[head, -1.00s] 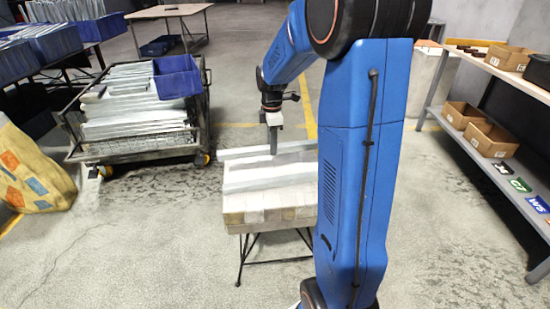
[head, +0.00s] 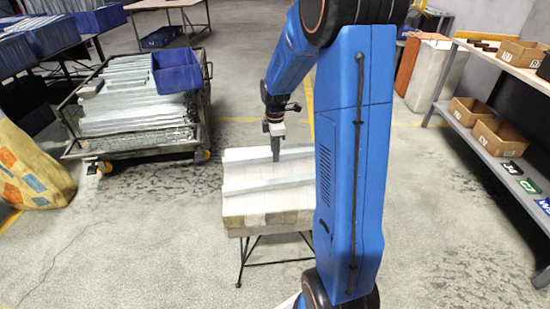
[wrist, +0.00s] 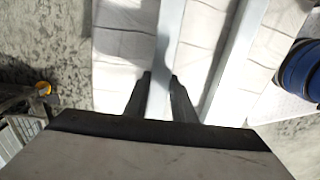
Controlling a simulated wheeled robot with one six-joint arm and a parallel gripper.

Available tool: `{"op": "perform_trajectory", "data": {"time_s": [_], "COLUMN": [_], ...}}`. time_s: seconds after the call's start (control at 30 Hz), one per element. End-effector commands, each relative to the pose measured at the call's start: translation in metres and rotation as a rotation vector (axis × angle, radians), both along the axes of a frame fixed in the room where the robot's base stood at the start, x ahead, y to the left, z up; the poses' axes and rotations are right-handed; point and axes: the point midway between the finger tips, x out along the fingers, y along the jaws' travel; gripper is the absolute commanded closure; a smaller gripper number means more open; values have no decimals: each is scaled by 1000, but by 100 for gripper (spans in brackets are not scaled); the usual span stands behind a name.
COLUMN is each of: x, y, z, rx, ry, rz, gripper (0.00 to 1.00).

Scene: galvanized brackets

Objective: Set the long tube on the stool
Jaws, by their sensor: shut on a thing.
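The stool (head: 262,222) has a pale, block-like top on thin black legs and stands in the middle of the head view. My gripper (head: 275,157) points down over its far part, shut on a long grey tube (head: 295,153) that lies crosswise at the far side of the top. In the wrist view my gripper (wrist: 160,78) has one finger on each side of this tube (wrist: 171,30). The tube is at or very close to the top; I cannot tell whether it touches. My arm hides the stool's right end.
A second long tube (head: 260,187) lies on the stool, nearer and roughly parallel; it also shows in the wrist view (wrist: 236,55). A wire trolley (head: 130,140) with metal profiles and a blue bin (head: 180,73) stands left. Shelving (head: 500,150) with cardboard boxes stands right. Floor around the stool is clear.

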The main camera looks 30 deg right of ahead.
Motion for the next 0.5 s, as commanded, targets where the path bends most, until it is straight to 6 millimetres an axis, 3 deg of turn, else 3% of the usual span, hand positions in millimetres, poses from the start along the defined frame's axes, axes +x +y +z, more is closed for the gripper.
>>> {"op": "perform_trajectory", "data": {"time_s": [0.2, 0.5], "x": [0, 0], "y": [0, 0], "z": [-25, -27], "rx": [1, 0], "ry": [2, 0], "rz": [0, 0], "gripper": [100, 100]}}
